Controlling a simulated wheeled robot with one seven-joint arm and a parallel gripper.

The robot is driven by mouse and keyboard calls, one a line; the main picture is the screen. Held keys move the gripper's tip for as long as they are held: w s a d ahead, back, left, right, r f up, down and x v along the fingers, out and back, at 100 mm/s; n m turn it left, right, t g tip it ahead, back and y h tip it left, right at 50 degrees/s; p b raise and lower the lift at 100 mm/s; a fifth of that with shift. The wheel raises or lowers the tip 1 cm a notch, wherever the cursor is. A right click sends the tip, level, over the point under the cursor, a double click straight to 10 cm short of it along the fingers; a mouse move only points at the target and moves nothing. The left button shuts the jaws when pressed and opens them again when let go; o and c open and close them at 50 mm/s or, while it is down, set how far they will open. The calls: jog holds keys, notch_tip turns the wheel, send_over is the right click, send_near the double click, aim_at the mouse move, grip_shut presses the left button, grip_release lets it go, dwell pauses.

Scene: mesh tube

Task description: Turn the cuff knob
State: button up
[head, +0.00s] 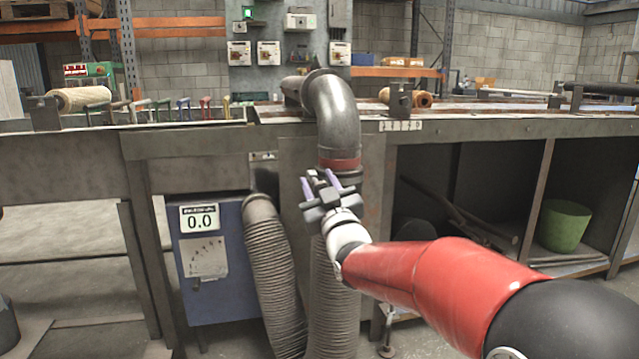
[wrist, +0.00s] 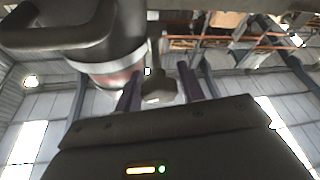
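The cuff (head: 345,172) is a dark ring below the red band at the lower end of a grey elbow pipe (head: 335,110). In the wrist view the cuff (wrist: 85,30) is a large dark round body at the upper left with a curved handle. The cuff knob (wrist: 157,88) is a small dark lobed piece on a thin stem. My gripper (head: 320,182) is in front of the cuff, with two purple fingers. In the wrist view the fingers stand apart on either side of the knob, with gaps visible. The knob is hidden behind my gripper in the head view.
A ribbed hose (head: 272,270) hangs left of another hose below my gripper. A blue box (head: 215,295) with a 0.0 display (head: 200,218) stands to the left. The workbench (head: 480,130) runs behind, with a green bin (head: 565,225) on its lower shelf.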

jog(key=c, duration=0.7)
jog(key=shift+f+n+b, duration=0.1)
jog(key=shift+n+b, duration=0.3)
